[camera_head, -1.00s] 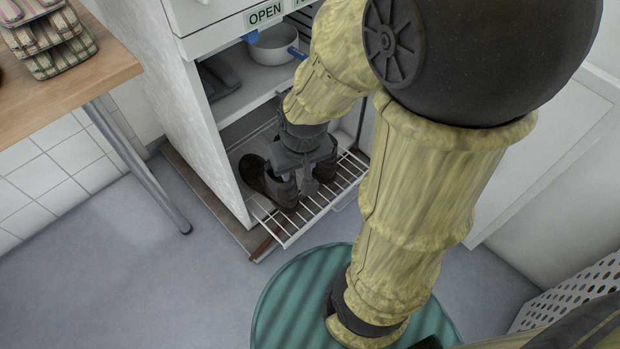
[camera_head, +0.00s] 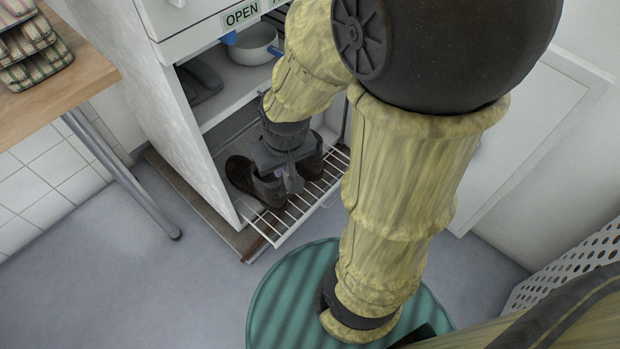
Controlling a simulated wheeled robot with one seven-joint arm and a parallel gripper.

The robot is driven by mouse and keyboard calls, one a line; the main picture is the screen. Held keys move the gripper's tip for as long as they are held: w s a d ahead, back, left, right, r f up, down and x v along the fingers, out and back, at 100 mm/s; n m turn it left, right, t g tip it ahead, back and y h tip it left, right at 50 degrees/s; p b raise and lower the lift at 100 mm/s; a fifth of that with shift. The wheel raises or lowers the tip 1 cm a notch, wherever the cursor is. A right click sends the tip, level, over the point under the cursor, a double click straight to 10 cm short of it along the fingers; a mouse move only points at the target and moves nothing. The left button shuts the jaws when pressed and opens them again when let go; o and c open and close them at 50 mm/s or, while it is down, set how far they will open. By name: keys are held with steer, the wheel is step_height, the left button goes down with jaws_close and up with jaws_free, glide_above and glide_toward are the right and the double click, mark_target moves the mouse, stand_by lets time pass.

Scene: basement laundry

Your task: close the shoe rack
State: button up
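The shoe rack (camera_head: 323,190) is a white wire shelf pulled partway out of the bottom of a white cabinet. A pair of dark shoes (camera_head: 241,177) sits on it, side by side with the toes outward. My gripper (camera_head: 292,180) points down over the rack, between and in front of the shoes, and covers part of them. Its fingertips are small and dark against the shoes, so I cannot tell whether they are apart or touching the rack.
The white cabinet (camera_head: 183,150) has an upper shelf with a white pot (camera_head: 257,46). An open white door (camera_head: 525,130) stands at right. A wooden table (camera_head: 75,85) with a metal leg is at left. The grey floor (camera_head: 120,270) at lower left is clear.

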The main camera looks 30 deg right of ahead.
steer(key=w+p+v, duration=0.1)
steer(key=p+v, duration=0.7)
steer(key=w+p+v, duration=0.1)
steer(key=p+v, duration=0.3)
steer(key=shift+w+r, duration=0.35)
steer(key=shift+r, duration=0.05)
jaws_close()
steer(key=shift+f, duration=0.15)
steer(key=shift+a, duration=0.1)
